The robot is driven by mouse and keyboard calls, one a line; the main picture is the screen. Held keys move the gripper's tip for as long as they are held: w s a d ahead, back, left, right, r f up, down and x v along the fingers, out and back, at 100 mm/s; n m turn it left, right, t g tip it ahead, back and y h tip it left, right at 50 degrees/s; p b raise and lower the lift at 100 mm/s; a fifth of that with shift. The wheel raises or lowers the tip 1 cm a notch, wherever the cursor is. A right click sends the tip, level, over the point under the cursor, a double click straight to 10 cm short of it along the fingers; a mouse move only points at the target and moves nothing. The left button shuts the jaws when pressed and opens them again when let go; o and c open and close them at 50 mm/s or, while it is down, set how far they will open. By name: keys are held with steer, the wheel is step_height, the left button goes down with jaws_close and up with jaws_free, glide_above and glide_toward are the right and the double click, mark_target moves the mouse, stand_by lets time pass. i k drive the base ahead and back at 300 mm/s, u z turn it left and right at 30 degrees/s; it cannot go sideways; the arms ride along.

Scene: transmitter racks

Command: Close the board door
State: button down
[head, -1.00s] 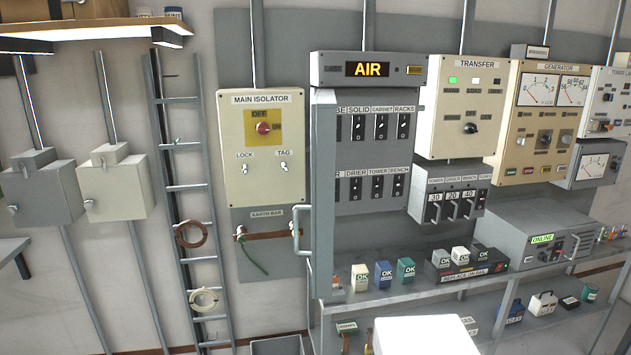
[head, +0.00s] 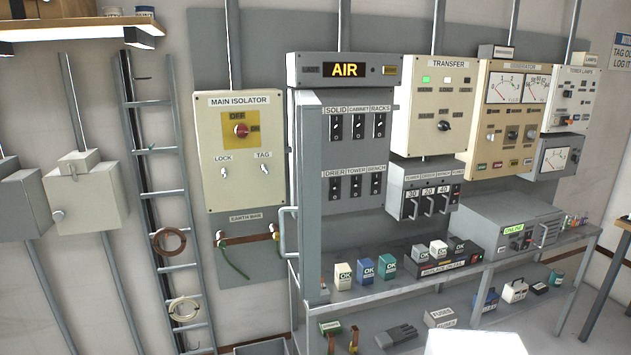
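The board door (head: 308,200) is a tall grey panel, seen nearly edge-on at the left side of the grey switch board (head: 353,155). It stands open, swung out toward me. A pale bar handle (head: 288,232) is on the door's left side. The board behind it is exposed, with two rows of black switches labelled solid, cabinet, racks, drier, tower and bench. The door hides the board's left edge. My gripper is not in view.
A bench shelf (head: 385,290) runs below the board, carrying OK-marked blocks (head: 388,266) and a grey unit (head: 515,232). The main isolator (head: 240,185) and a ladder (head: 165,200) are left of the door. Wall space between ladder and isolator is narrow.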

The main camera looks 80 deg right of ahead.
mark_target(308, 106)
steer(key=u, duration=0.2)
steer(key=k, duration=0.2)
steer(key=z, duration=2.9)
steer(key=k, duration=0.55)
steer(key=u, duration=0.2)
steer(key=i, duration=0.35)
steer(key=z, duration=0.05)
